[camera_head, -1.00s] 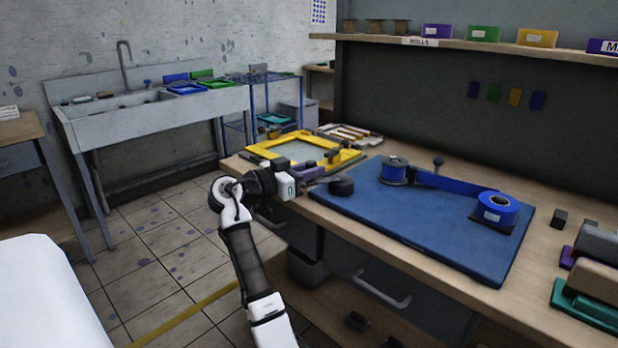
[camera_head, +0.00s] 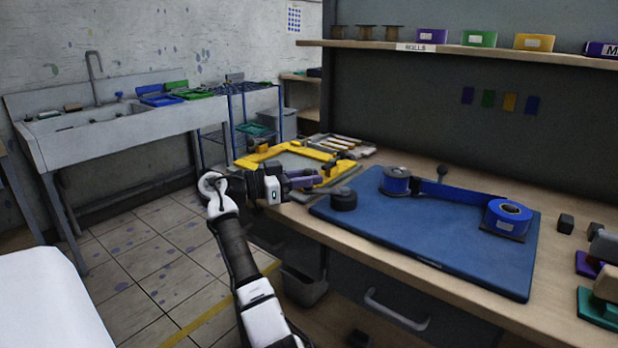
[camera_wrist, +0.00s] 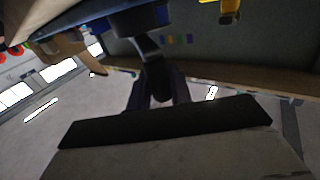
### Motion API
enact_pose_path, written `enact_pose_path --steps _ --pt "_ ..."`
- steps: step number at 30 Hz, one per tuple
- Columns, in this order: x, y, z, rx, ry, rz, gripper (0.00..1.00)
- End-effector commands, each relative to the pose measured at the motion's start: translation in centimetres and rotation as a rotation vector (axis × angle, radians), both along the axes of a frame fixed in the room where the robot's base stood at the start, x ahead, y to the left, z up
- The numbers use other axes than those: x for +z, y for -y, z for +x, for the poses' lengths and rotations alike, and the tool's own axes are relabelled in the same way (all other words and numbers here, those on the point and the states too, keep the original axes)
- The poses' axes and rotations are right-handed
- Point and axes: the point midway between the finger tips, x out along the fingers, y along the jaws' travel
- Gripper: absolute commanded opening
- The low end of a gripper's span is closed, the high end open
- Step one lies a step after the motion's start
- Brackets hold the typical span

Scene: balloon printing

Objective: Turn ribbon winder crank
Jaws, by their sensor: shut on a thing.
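A blue ribbon runs on the blue mat (camera_head: 440,240) from a dark-based spool (camera_head: 396,181) at the left to a blue ribbon roll (camera_head: 508,217) at the right. A round black part (camera_head: 343,199) sits at the mat's left edge. My gripper (camera_head: 316,181) is just left of this part, over the bench edge. In the wrist view, its purple fingers (camera_wrist: 160,88) are shut on a dark handle-like piece (camera_wrist: 151,52), which seems to lead to a black round part above. I cannot tell clearly how they join; the fingers hide part of it.
A yellow frame (camera_head: 262,153) lies on the bench behind my gripper. A tray with tools (camera_head: 350,145) stands beyond it. A dark knobbed post (camera_head: 442,172) rises behind the ribbon. Purple and green stands are at the far right.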

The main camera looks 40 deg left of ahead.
Motion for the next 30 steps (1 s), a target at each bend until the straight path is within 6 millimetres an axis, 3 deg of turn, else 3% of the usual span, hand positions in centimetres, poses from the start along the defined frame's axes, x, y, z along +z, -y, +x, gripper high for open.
enact_pose_path --steps 19,20,24,30 --pt "-0.17 0.23 -0.1 -0.031 -0.003 0.001 0.0" --pt "-0.17 0.24 -0.1 -0.031 -0.003 0.001 0.22" --pt "-0.14 0.19 -0.11 -0.029 -0.003 0.001 0.41" --pt "-0.09 0.13 -0.15 -0.027 -0.002 0.0 0.41"
